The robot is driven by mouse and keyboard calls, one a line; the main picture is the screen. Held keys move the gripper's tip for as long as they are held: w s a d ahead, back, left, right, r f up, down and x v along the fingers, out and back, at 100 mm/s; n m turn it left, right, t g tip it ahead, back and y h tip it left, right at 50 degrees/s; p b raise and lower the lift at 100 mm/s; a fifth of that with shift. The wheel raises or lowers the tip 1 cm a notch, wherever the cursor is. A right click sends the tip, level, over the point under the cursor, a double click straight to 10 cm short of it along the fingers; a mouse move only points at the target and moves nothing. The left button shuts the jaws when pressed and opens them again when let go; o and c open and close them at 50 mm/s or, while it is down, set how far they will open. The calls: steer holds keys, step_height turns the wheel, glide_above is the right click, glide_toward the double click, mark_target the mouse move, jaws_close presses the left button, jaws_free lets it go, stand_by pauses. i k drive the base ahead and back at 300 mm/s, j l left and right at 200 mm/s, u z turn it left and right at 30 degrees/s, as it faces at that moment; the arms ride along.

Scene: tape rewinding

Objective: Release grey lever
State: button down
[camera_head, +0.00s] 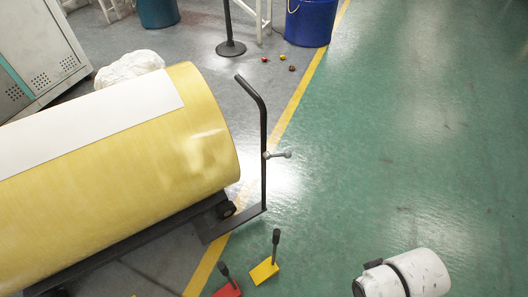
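A small grey lever (278,154) sticks out to the right from the upright black bar beside the end of the big yellow roll. It has rounded ends, and nothing touches it. A white rounded part of my arm with a black band shows at the bottom right, well apart from the lever. My gripper's fingers are not visible.
The yellow roll (190,140) lies on a low black frame (220,228) at the left, with a white sheet (90,122) on it. A yellow-based lever (264,271) and a red-based lever (228,288) stand below. A blue bin (311,22) stands at the back. Green floor at right is clear.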

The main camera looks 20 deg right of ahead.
mark_target(287, 154)
steer(key=i+j, duration=0.2)
steer(key=j, duration=0.15)
steer(key=i+j+z, duration=0.1)
steer(key=j, duration=0.2)
steer(key=i+j, duration=0.2)
steer(key=j, duration=0.15)
steer(key=i+j+z, duration=0.1)
steer(key=i+j, duration=0.1)
steer(key=j, duration=0.1)
